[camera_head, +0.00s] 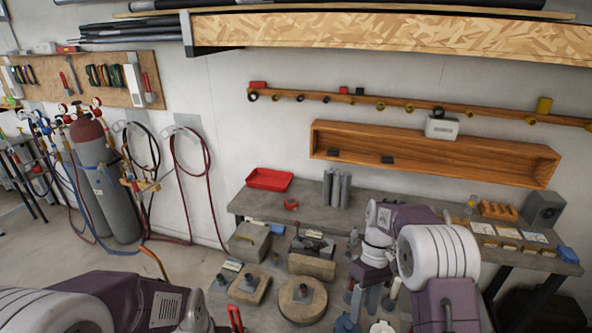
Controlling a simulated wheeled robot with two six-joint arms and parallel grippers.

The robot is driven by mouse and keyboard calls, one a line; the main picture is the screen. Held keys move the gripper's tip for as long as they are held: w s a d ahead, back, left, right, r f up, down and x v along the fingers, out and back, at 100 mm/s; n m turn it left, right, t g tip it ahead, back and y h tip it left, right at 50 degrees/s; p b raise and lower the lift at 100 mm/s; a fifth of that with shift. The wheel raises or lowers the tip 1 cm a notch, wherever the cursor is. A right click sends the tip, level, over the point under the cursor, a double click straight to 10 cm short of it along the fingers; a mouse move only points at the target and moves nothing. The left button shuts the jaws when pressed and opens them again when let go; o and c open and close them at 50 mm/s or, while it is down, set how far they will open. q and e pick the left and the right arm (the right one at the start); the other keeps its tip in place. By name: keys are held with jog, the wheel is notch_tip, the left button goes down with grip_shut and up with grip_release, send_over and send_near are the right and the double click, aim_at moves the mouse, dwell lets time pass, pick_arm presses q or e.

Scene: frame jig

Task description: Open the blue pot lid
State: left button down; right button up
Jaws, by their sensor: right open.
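A small blue pot (347,323) with a rounded top is at the bottom edge of the head view, cut off by the frame. Its lid looks to be on, though it is too small to be sure. My right gripper (364,300) points down over the bench just above and to the right of the blue pot, apart from it in the picture. Its fingers are open, and I see nothing between them. My left arm (150,303) comes in at the bottom left, but its gripper is not visible.
A pale pot (382,327) stands right of the blue one. Slender upright items crowd around my right gripper. Grey cylinders (337,189) and a red tray (269,179) are behind.

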jog(key=s+f+m+t+h+b, duration=0.1)
jog(key=s+f+m+t+b, duration=0.2)
jog(key=s, duration=0.9)
notch_tip(320, 180, down, 2)
jog(key=m+t, duration=0.3)
jog(key=shift+s+d+b, duration=0.35)
jog(key=shift+s, duration=0.05)
jog(key=shift+w+f, duration=0.2)
jog(key=shift+w, duration=0.1)
jog(key=shift+c, duration=0.4)
jog(key=shift+m, duration=0.3)
